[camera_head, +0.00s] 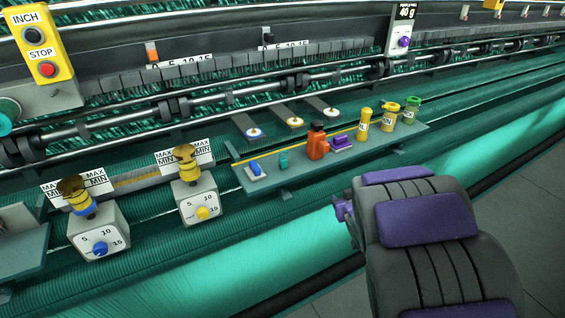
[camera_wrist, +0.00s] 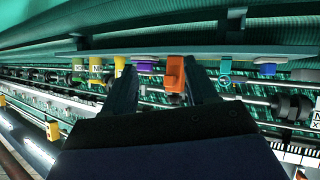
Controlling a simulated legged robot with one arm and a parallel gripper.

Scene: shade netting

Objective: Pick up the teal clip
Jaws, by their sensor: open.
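The teal clip (camera_head: 283,160) is a small upright piece on the grey shelf, between a blue piece on a pale base and an orange bottle-like object. It also shows in the wrist view (camera_wrist: 225,79), right of the orange object and just beyond my right finger. My gripper (camera_wrist: 161,66) is open and empty. Its two dark fingers point toward the shelf, with the purple and orange objects showing between their tips. In the head view my arm fills the lower right, and the fingers cannot be made out there.
The shelf (camera_head: 285,183) also holds the blue piece (camera_head: 255,167), orange object (camera_head: 317,142), purple block (camera_head: 343,141), yellow containers (camera_head: 364,124) and a green one (camera_head: 411,111). Two dial boxes (camera_head: 200,202) stand left of it. Rails and netting lie behind.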

